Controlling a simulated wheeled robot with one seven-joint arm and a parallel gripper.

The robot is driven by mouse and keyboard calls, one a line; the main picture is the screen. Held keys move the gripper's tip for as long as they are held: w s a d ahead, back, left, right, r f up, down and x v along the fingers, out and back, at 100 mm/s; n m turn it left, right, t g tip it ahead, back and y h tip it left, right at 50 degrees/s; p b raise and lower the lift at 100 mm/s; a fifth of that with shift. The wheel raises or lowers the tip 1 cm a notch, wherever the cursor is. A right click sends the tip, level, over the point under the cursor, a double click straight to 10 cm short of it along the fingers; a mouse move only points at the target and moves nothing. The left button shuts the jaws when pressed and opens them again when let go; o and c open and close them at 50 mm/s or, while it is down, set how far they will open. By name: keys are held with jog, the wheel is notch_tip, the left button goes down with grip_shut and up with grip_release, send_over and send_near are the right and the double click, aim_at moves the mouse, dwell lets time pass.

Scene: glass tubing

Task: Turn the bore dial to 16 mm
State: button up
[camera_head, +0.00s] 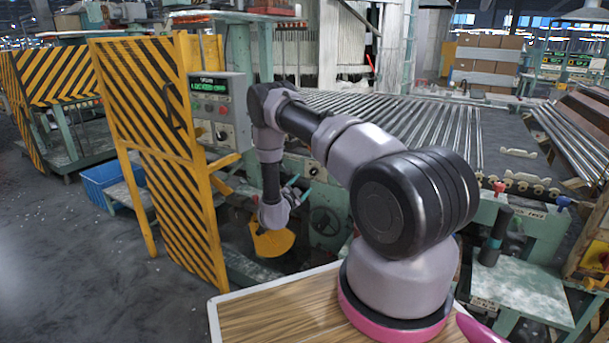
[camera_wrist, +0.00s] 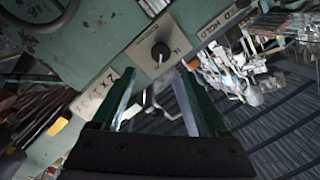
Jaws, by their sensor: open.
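The bore dial (camera_wrist: 160,52) is a small black knob on a pale square plate, with small markings around it too fine to read surely. It shows ahead of my gripper (camera_wrist: 154,76) in the wrist view, just beyond and between the two green fingertips. The fingers are apart with nothing between them, and they do not appear to touch the knob. A light line shows on the knob, but I cannot tell which value it points at. In the head view, the dial (camera_head: 314,169) is a small dark knob on the machine front, close to my gripper (camera_head: 299,186).
A yellow-and-black striped guard (camera_head: 155,130) stands to the left. Glass tubes (camera_head: 410,120) lie on the machine bed behind the arm. In the wrist view, a labelled green panel (camera_wrist: 100,45) surrounds the plate.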

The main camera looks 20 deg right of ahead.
aim_at(313, 173)
jog(key=x, duration=1)
jog(key=shift+w+d, duration=0.1)
jog(key=shift+d, duration=0.05)
jog(key=shift+c, duration=0.4)
grip_shut()
